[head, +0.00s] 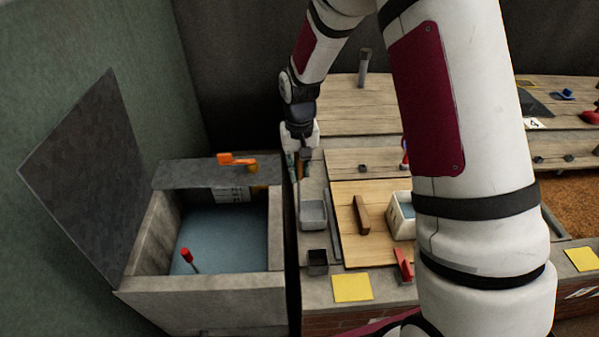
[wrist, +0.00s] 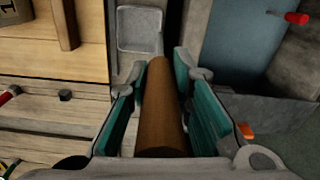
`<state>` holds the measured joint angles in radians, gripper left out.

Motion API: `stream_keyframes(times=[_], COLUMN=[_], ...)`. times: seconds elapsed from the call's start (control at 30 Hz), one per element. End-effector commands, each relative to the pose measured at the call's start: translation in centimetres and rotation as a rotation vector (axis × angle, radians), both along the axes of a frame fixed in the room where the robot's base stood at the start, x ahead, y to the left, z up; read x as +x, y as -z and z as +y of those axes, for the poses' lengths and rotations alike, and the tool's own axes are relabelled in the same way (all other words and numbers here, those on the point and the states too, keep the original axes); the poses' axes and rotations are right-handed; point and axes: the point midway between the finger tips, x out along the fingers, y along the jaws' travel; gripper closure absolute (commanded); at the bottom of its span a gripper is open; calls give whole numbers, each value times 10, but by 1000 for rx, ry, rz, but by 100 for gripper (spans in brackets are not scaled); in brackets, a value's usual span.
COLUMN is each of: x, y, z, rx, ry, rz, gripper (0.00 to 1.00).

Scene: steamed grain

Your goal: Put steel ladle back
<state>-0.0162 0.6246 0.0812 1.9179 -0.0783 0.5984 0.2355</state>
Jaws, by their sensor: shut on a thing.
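My gripper (head: 300,160) is above the narrow grey ledge between the stone basin and the wooden boards. In the wrist view its teal fingers (wrist: 160,95) are shut on a round brown handle (wrist: 163,115). The handle points away from the palm towards a small grey tray (wrist: 140,30). No steel bowl shows on it, so I cannot tell from its look that it is the ladle. In the head view the small grey tray (head: 313,214) lies just in front of the gripper and looks empty.
The stone basin (head: 205,300) at left stands open, with blue inside and a red-handled tool (head: 187,255). An orange-handled thing (head: 236,159) lies on its back ledge. A dark cup (head: 317,261), a wooden block (head: 361,214) and a white tub (head: 403,228) stand nearby.

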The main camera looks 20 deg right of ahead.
Motion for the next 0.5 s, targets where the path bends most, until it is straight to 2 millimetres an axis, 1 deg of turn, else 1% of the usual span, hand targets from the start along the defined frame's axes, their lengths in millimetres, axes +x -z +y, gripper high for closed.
stream_keyframes(times=[0.03, 0.1, 0.33, 0.47, 0.5], x=[-1, 0, 0, 0, 0], y=[7, 12, 12, 16, 15], z=[0, 0, 0, 0, 0], rx=[0, 0, 0, 0, 0], ry=[0, 0, 0, 0, 0], rz=[2, 1, -1, -1, -1], gripper=[100, 100, 100, 100, 71])
